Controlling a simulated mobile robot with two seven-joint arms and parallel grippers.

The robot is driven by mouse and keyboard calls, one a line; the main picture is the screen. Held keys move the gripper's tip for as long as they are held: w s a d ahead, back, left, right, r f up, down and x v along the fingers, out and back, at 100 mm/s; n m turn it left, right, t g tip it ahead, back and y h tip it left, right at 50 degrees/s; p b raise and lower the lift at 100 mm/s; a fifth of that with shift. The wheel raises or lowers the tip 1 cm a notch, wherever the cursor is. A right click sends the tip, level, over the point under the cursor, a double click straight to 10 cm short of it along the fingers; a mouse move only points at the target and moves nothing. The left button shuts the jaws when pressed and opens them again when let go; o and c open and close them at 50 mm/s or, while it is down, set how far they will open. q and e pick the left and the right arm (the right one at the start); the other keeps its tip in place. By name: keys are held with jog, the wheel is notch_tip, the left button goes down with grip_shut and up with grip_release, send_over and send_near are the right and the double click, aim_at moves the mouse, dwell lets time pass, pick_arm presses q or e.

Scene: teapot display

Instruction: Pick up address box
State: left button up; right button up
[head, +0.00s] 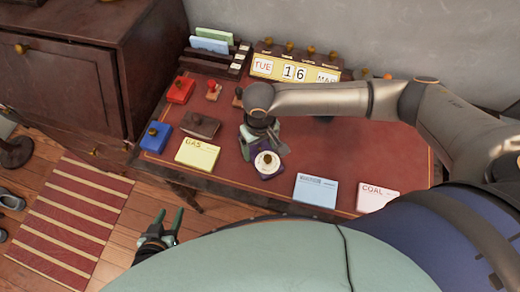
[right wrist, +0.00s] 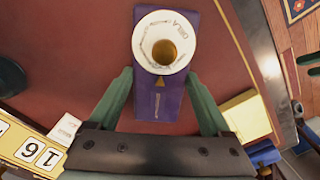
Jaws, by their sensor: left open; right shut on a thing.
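A purple box (head: 270,175) with a round white dial (head: 267,160) and a brass knob is on or just above the red desk top, near its front edge; I cannot tell whether it touches. It fits the address box, though its label is unreadable. My right gripper (head: 262,146) reaches down over its far end and is shut on it. In the right wrist view the purple box (right wrist: 155,112) lies between the two green fingers (right wrist: 160,85), its dial beyond the fingertips. My left gripper (head: 168,218) is open and empty, low in front of the desk at the left.
On the desk (head: 345,165) stand a yellow card block (head: 197,153), blue box (head: 156,138), brown box (head: 199,124), red box (head: 180,90), blue card block (head: 315,191), white card block (head: 377,197) and calendar (head: 293,71). A dark cabinet (head: 60,80) is at left.

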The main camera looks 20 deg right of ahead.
jog(key=c, duration=0.7)
jog(key=shift+r, duration=0.15)
